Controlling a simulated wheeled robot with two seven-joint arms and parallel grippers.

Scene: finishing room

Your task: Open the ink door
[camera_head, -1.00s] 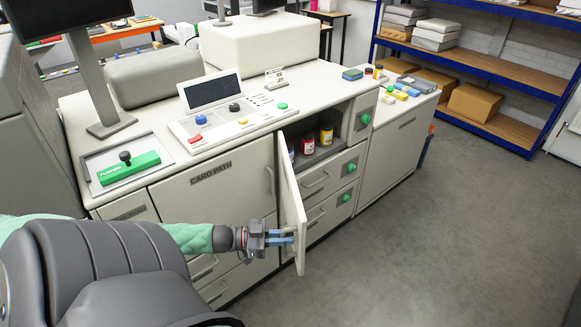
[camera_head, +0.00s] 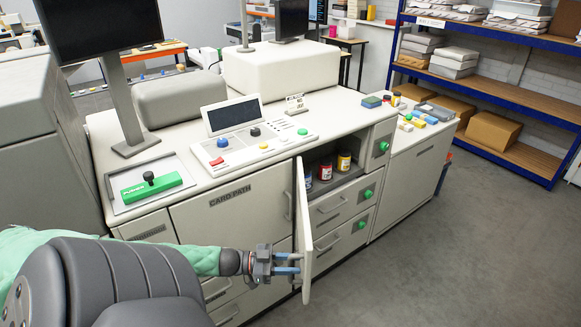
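The ink door (camera_head: 307,225) is a narrow white panel on the front of the press, standing swung well out from its bay. Ink jars show in the open bay: a red one (camera_head: 325,171), a yellow one (camera_head: 344,161) and a partly hidden blue one (camera_head: 308,178). My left gripper (camera_head: 289,263) is at the door's outer face, low down. Its two blue fingers lie one above the other around the place of the door's handle, which they mostly hide. My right gripper is not in view.
The closed CARD PATH door (camera_head: 228,215) is left of the ink door. Drawers with green knobs (camera_head: 367,194) lie under and beside the bay. A control panel (camera_head: 250,140) is on top. The grey floor (camera_head: 430,265) to the right is clear.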

